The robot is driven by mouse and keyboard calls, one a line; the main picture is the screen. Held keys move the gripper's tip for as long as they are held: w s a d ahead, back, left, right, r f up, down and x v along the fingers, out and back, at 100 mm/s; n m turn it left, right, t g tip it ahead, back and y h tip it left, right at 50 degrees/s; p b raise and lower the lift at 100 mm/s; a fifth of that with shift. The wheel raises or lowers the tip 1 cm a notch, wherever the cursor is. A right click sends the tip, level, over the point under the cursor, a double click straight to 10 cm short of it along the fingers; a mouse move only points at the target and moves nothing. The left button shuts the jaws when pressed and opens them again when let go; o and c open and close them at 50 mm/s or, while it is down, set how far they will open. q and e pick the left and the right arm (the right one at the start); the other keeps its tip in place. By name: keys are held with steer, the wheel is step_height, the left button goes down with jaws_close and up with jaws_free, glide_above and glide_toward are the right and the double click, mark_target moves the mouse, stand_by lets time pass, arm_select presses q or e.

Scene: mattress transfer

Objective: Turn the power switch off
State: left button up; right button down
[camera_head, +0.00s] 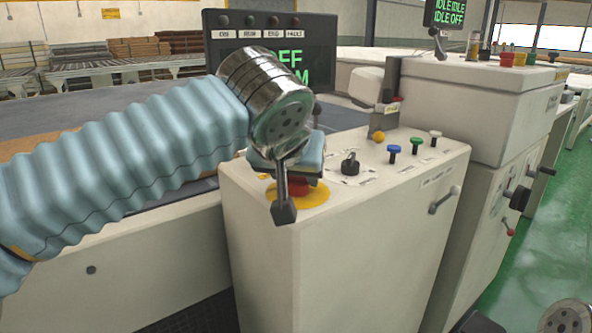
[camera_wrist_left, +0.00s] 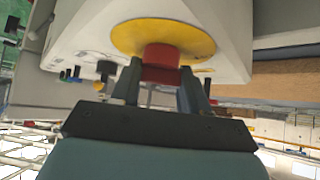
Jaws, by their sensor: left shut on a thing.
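A red mushroom-shaped button (camera_head: 299,188) sits on a yellow disc (camera_head: 312,199) at the near left corner of the white control box (camera_head: 330,240). My left gripper (camera_head: 290,178) reaches down to it from above left, and its metal wrist partly hides it. In the left wrist view the fingers of my left gripper (camera_wrist_left: 160,82) stand on either side of the red button (camera_wrist_left: 160,57), shut on it, in front of the yellow disc (camera_wrist_left: 120,38). I cannot tell whether this button is the power switch. A black rotary knob (camera_head: 350,166) stands behind it, apart from my gripper.
Blue (camera_head: 393,151), green (camera_head: 417,144) and white (camera_head: 435,136) push buttons line the box top. A dark display (camera_head: 320,60) behind my wrist shows green letters, partly hidden, reading "OFF". A taller white cabinet (camera_head: 490,100) stands right. Green floor (camera_head: 525,270) is open there.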

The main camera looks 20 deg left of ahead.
arm_select(q)
steer(key=shift+w+r+n+y, duration=0.1)
steer(key=shift+r+n+y, duration=0.05)
steer(key=shift+n+y, duration=0.3)
steer(key=o, duration=1.1)
steer(key=shift+w, duration=0.1)
steer(key=shift+c, duration=0.2)
steer(key=p+v, duration=0.2)
steer(key=v, duration=1.1)
steer(key=shift+s+r, duration=0.2)
steer(key=shift+s, duration=0.15)
